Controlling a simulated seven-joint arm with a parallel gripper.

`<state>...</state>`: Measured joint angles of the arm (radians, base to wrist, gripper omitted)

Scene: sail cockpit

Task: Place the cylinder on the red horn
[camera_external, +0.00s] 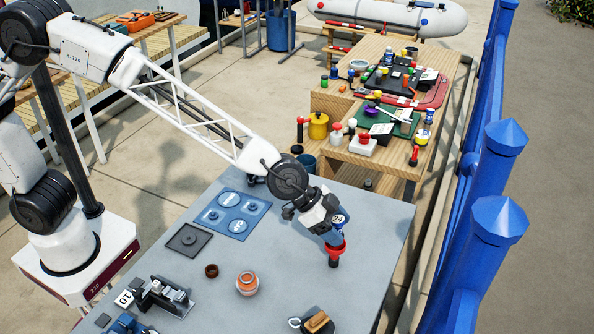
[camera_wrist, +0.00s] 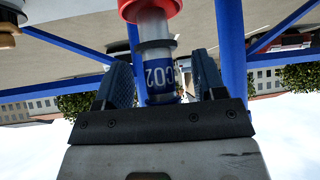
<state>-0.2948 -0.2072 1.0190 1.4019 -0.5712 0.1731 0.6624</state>
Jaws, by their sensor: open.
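The red horn (camera_external: 336,248) stands upright on the grey table, with a red flared part above a dark base (camera_external: 333,263). In the wrist view its red part (camera_wrist: 150,9) shows at the top edge. The cylinder, with a blue band lettered CO2 (camera_wrist: 160,78), a pale body and a dark ring, lies in line with the horn. Whether the two touch I cannot tell. My gripper (camera_external: 334,237) is right above the horn. In the wrist view my gripper (camera_wrist: 162,62) is open, with its blue fingers either side of the cylinder and gaps visible.
The grey table (camera_external: 300,225) is clear around the horn. An orange cup (camera_external: 247,281) and a brown ring (camera_external: 211,271) stand to its left. A blue panel (camera_external: 233,214) lies further back. Blue posts (camera_external: 495,215) run along the right.

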